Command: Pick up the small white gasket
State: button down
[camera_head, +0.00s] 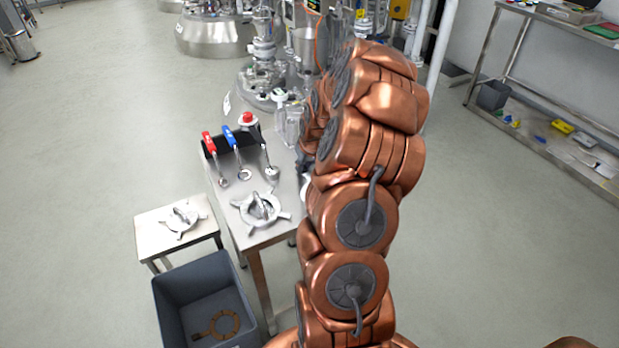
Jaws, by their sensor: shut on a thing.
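My arm rises through the middle of the picture and bends over beyond the steel table (228,190), hiding the table's right side. My gripper is not in view, as the arm's own links cover that area. What it holds cannot be seen. A similar silver part (182,217) lies on the lower side table (151,233) to the left.
Tools with a red handle (209,143) and a blue handle (230,137) stand at a black holder. A red-topped item (249,120) is behind them.

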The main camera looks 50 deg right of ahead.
notch_tip(320, 180, up, 10)
jog(key=b, duration=0.1)
jog(key=shift+b, duration=0.4)
dwell(0.5)
